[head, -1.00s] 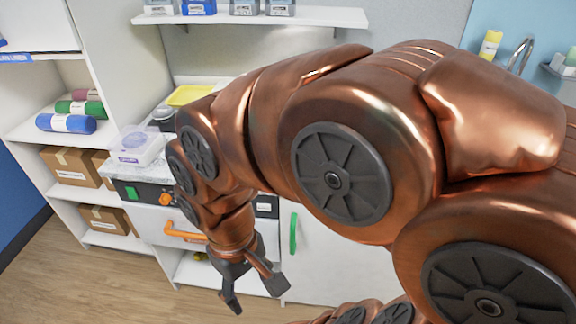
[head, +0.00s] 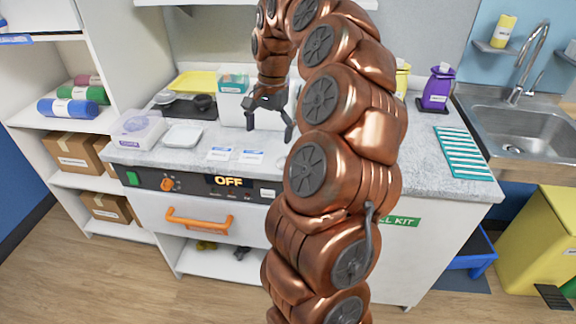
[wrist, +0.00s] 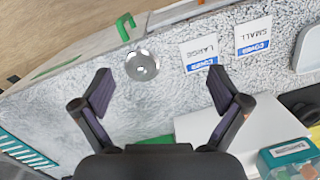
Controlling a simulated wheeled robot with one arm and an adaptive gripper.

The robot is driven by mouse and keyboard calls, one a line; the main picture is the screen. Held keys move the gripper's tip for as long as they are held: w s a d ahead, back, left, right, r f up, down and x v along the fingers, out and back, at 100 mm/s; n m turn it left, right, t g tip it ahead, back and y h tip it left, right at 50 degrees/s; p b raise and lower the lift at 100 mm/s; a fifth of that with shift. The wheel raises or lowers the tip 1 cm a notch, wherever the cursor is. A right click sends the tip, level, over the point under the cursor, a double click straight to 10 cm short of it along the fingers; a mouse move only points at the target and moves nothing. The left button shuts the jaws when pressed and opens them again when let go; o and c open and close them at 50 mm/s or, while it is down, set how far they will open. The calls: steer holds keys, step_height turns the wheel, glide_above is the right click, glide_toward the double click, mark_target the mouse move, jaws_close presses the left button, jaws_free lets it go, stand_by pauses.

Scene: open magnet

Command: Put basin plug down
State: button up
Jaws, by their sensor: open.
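The basin plug (wrist: 141,65) is a round silver disc with a small centre knob. In the wrist view it appears to lie on the speckled grey countertop (wrist: 150,105), near the front edge. My gripper (wrist: 160,78) is open, with its two dark fingers spread apart and nothing between the pads. The plug shows just beyond the fingertips, apart from them. In the head view my gripper (head: 270,130) hangs above the counter; the plug cannot be made out there, and my arm covers part of the counter.
Two label cards, LARGE (wrist: 200,53) and SMALL (wrist: 253,37), lie beside the plug. A white box (head: 234,108) stands behind my gripper. A sink (head: 525,125) and striped towel (head: 460,150) are to the right.

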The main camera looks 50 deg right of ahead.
steer(key=d+f+m, duration=0.1)
steer(key=d, duration=0.1)
steer(key=s+d+f+m, duration=0.1)
steer(key=d, duration=0.2)
steer(key=d+f+m, duration=0.1)
steer(key=d, duration=0.1)
steer(key=shift+s+d, duration=0.3)
steer(key=shift+a+f+p, duration=0.35)
steer(key=shift+f, duration=0.85)
steer(key=shift+a+f+p, duration=0.3)
steer(key=shift+a+f, duration=0.05)
steer(key=shift+f, duration=0.9)
steer(key=shift+a+f+p, duration=0.35)
steer(key=shift+f, duration=0.85)
steer(key=c, duration=1.4)
steer(key=shift+f, duration=0.1)
steer(key=c, duration=0.4)
steer(key=shift+a, duration=0.1)
jaws_close()
